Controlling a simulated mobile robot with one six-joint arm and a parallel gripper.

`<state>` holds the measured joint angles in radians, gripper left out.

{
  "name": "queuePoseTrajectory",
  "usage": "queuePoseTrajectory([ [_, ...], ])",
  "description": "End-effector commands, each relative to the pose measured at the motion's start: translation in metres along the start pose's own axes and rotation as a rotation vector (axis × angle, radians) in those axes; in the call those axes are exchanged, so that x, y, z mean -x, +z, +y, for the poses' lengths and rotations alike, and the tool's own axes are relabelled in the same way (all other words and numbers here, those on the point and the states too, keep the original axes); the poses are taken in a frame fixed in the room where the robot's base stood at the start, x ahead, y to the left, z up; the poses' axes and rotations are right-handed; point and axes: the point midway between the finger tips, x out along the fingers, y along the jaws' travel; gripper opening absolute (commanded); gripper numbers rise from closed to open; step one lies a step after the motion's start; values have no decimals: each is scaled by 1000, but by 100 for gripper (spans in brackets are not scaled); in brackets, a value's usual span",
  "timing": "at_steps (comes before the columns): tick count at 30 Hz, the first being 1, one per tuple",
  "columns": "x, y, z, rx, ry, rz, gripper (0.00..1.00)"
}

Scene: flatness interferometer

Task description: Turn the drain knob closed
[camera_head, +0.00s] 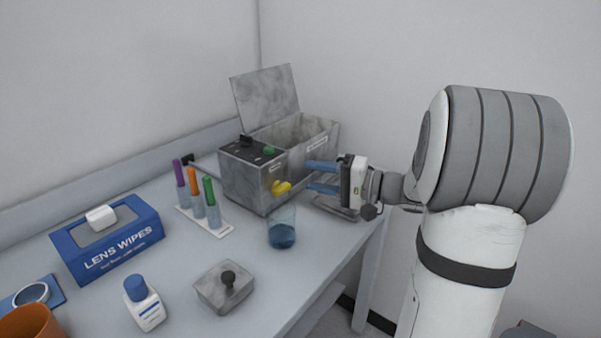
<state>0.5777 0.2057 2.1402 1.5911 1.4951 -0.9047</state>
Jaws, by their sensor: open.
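A grey metal box (252,182) with an open, raised lid stands at the back of the bench. A yellow knob (281,188), which looks like the drain knob, sticks out low on its front, just above a clear beaker (282,222) with blue liquid in it. My gripper (307,176) comes in from the right with two blue fingers spread apart, one above the other. It is empty, to the right of the yellow knob, with a visible gap between them. How far the fingers are from the box front is hard to tell.
A rack (206,225) of coloured-cap tubes stands left of the beaker.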

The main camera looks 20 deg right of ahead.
Motion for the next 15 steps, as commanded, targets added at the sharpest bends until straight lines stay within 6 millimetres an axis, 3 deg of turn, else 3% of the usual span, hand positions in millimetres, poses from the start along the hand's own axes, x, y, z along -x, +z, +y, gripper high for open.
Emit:
queuePoseTrajectory([
  [9, -1, 18, 53, -131, -30, 265, 36],
  [15, -10, 20, 64, -136, -18, 295, 36],
])
